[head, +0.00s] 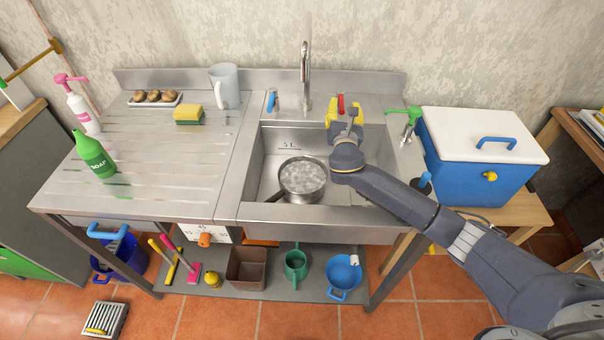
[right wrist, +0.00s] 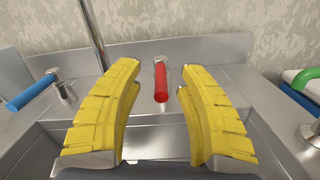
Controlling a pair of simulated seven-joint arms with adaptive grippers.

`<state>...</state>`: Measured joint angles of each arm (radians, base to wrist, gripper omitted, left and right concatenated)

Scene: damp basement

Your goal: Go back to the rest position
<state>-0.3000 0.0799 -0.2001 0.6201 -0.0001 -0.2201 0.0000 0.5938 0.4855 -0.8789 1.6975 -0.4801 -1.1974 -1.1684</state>
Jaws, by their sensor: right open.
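My right gripper (head: 345,113) is over the back right of the steel sink (head: 262,165), in front of the red tap handle (head: 340,102). Its yellow fingers are open. In the right wrist view my right gripper (right wrist: 160,110) shows both fingers spread, with the red handle (right wrist: 160,85) beyond and between them; I cannot tell that anything touches it. My left gripper is not in view. A pot (head: 302,199) stands in the sink, holding what looks like bubbly water, its handle pointing left.
A blue-handled tap (head: 272,100) and a tall spout (head: 305,75) stand behind the sink. A green-handled tap (head: 408,120) and a blue cooler (head: 470,180) are at right. A mug (head: 225,87), sponge (head: 188,115) and green soap bottle (head: 94,155) stand on the drainboard.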

